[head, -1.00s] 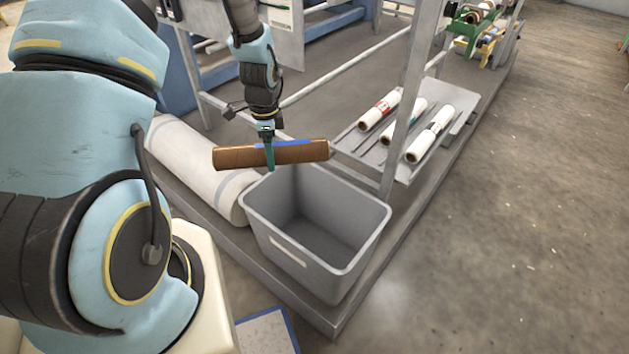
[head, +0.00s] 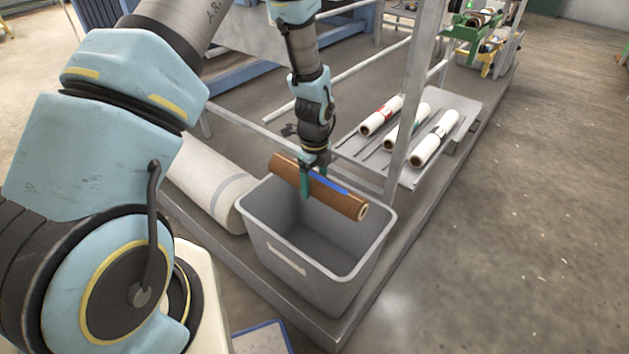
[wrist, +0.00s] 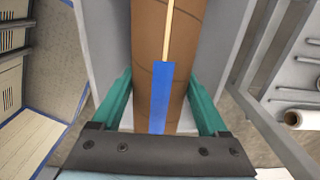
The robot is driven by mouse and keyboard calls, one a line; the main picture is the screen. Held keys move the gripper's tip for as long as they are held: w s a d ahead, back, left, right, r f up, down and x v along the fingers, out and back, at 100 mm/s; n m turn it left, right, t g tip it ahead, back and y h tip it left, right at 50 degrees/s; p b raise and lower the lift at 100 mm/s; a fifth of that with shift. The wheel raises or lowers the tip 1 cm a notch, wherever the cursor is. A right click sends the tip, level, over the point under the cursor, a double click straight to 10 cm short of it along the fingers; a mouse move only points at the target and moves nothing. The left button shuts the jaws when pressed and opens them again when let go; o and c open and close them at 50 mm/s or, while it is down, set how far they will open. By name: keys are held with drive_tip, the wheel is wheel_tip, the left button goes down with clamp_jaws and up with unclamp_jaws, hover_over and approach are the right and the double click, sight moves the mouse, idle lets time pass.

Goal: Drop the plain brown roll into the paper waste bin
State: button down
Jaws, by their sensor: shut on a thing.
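The plain brown roll (head: 338,197) is a cardboard-brown cylinder with a blue strip along it. My gripper (head: 307,192) is shut on the brown roll near its middle-left part. In the wrist view the roll (wrist: 150,38) lies between the two green fingers (wrist: 161,115). The grey paper waste bin (head: 283,259) stands open below, with a pale label on its front. The roll is held over the bin's opening, slanting down to the right, its left end near the back rim. The part of the bin's inside that shows looks empty.
A large white roll (head: 203,180) lies left of the bin. A grey rack (head: 414,172) with several white rolls stands behind right. A metal post (head: 406,120) rises close to the bin's back right corner. Open floor (head: 530,220) lies to the right.

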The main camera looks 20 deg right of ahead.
wheel_tip(320, 180, down, 9)
drive_tip(key=b, duration=0.5)
unclamp_jaws()
wheel_tip(320, 180, up, 11)
drive_tip(key=shift+f, duration=0.1)
idle(0.7)
idle(0.6)
